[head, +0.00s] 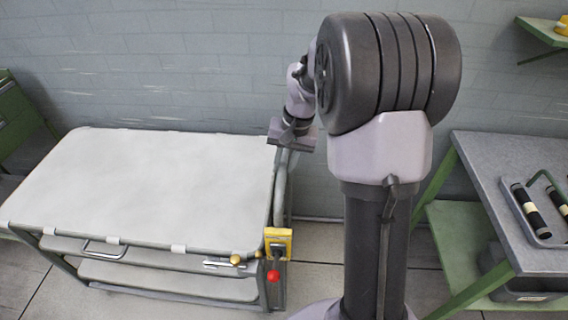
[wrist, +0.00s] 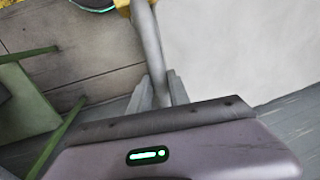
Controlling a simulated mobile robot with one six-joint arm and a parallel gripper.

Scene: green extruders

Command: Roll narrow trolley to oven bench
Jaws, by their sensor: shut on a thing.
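The trolley (head: 150,190) stands on the left in the head view, with a bare white top, a tubular frame and lower shelves. Its upright grey handle (head: 280,190) is at its right end. My gripper (head: 285,148) is at the far part of that handle, its fingers partly hidden in the head view. In the wrist view my gripper (wrist: 163,92) is shut around the grey handle bar (wrist: 148,45), with the white top (wrist: 230,45) to the right. No oven is visible, so I cannot tell which bench is the oven bench.
A green-legged bench (head: 480,150) with a grey top stands at right, bearing a tray (head: 530,235) of black cylinders. Green furniture (head: 18,120) is at the left edge. A yellow box (head: 278,237) with a red knob (head: 273,276) is on the trolley's near corner. A wall runs behind.

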